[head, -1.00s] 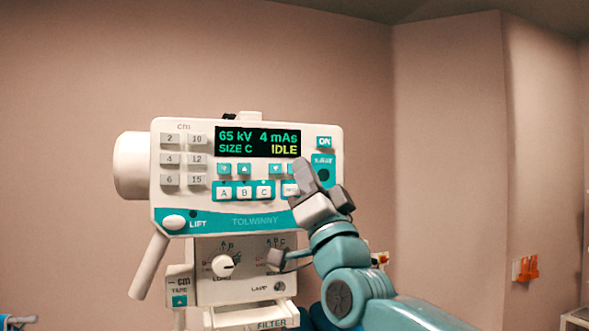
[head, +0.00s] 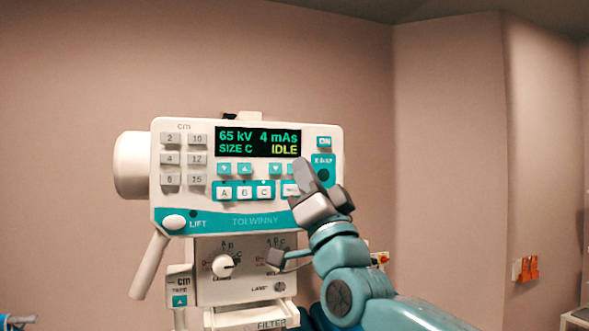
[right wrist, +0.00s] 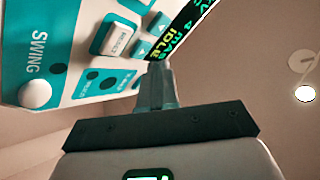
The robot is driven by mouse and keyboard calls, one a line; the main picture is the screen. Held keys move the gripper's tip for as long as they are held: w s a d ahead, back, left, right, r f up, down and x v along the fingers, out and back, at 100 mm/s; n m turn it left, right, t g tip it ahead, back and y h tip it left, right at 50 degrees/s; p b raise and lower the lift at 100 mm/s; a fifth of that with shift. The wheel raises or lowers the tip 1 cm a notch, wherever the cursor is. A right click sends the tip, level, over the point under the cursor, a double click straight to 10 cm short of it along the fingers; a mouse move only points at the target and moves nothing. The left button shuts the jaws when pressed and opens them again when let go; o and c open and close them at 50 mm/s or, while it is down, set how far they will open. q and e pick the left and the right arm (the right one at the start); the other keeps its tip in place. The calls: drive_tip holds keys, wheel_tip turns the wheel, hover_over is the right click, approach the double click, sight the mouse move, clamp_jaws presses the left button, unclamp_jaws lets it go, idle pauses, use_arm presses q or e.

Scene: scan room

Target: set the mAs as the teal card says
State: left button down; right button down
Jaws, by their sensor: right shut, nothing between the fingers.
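The white and teal control panel (head: 180,215) has a dark display (head: 258,142) reading 65 kV, 4 mAs, SIZE C, IDLE. Under the mAs side is a teal down-arrow button (head: 275,169); the button to its right is mostly hidden behind my right gripper (head: 302,168). That gripper is shut and empty, its tip at the panel just under the display. In the right wrist view, its fingers (right wrist: 157,78) are close to a small teal button (right wrist: 143,48) beside the display (right wrist: 188,28); I cannot tell whether they touch. I see no teal card. My left gripper is out of view.
Left of the mAs arrows are another arrow pair (head: 234,169) and A, B, C buttons (head: 243,192). Grey cm buttons (head: 170,159) are at the left and an ON button (head: 324,142) at the upper right. A knob (head: 222,265) sits below. Orange items (head: 526,269) hang on the wall.

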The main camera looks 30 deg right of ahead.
drive_tip(key=shift+w+d, duration=0.1)
drive_tip(key=shift+w, duration=0.4)
drive_tip(key=shift+w, duration=0.3)
idle(0.4)
drive_tip(key=shift+f, duration=0.1)
drive_tip(key=shift+s+b, duration=0.65)
drive_tip(key=shift+s, duration=0.15)
drive_tip(key=s+b, duration=0.1)
drive_tip(key=s, duration=0.1)
drive_tip(key=s+a+b, duration=0.1)
drive_tip(key=s+b, duration=0.1)
drive_tip(key=shift+s+a, duration=0.2)
drive_tip(key=shift+s, duration=0.2)
